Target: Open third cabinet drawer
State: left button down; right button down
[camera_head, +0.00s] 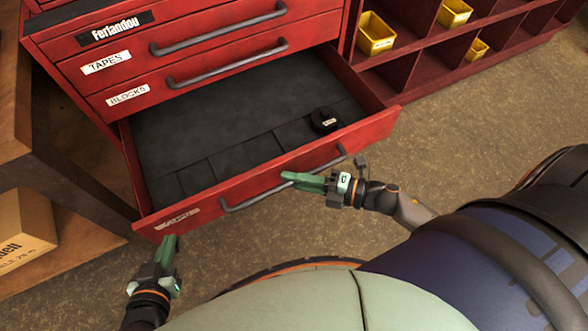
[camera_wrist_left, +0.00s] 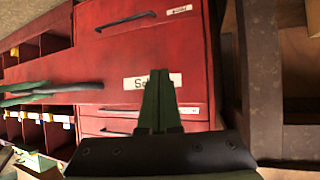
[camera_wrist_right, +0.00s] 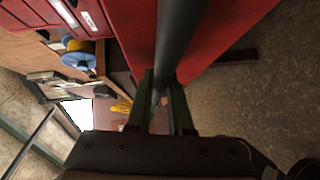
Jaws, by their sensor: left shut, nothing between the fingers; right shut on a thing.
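The red cabinet (camera_head: 60,45) has its third drawer (camera_head: 345,143) pulled well out, below the drawers labelled TAPES (camera_head: 107,62) and BLOCKS (camera_head: 128,95), which are shut. The open drawer has a dark, divided inside with a round black roll (camera_head: 324,120) in it. My right gripper (camera_head: 290,178) is shut on the drawer's grey bar handle (camera_head: 240,203); the handle also runs between its fingers in the right wrist view (camera_wrist_right: 175,50). My left gripper (camera_head: 170,243) is shut and empty, just in front of the drawer's left end, by its label (camera_head: 177,217). Whether it touches the front is unclear.
A wooden bench (camera_head: 30,160) with a cardboard box (camera_head: 22,230) stands at the left. A red shelf rack with yellow bins (camera_head: 376,34) stands at the right. Brown floor (camera_head: 450,130) is clear right of the drawer.

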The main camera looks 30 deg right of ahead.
jog(key=c, duration=0.8)
grip_release()
jog(key=shift+c, duration=0.2)
jog(key=shift+s+d, duration=0.2)
pick_arm(q)
jog(key=s+f+g+p, duration=0.1)
jog(key=s+f+g, duration=0.1)
jog(key=s+f, duration=0.1)
jog(key=shift+s+d+f, duration=0.15)
jog(key=shift+d+f, duration=0.05)
pick_arm(e)
jog(key=v, duration=1.2)
pick_arm(q)
jog(key=shift+a, duration=0.1)
